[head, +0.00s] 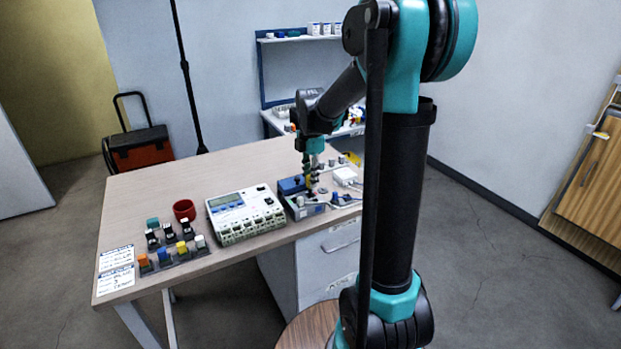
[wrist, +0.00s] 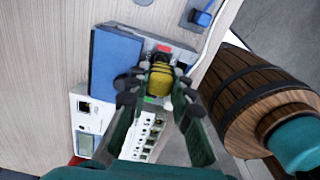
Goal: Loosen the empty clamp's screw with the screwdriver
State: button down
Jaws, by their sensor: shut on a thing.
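My gripper (wrist: 158,100) is shut on the yellow and black handle of the screwdriver (wrist: 160,77), which I see nearly end-on in the wrist view. In the head view my gripper (head: 311,176) points down over the grey and blue fixture (head: 308,211) near the desk's right front edge. The same fixture (wrist: 114,65) lies under the fingers in the wrist view. The screwdriver's tip and whatever screw is below it are hidden by the handle and fingers. I cannot tell whether the tip touches a screw, or make out the empty clamp.
A white multi-port device (head: 243,213) stands left of the fixture. A red cup (head: 184,209) and several small coloured connectors are farther left. A blue-knobbed piece (head: 337,198) sits right of the fixture. A round wooden top (head: 308,328) stands before the desk. The desk's back left is clear.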

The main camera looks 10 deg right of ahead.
jog(key=shift+r, duration=2.95)
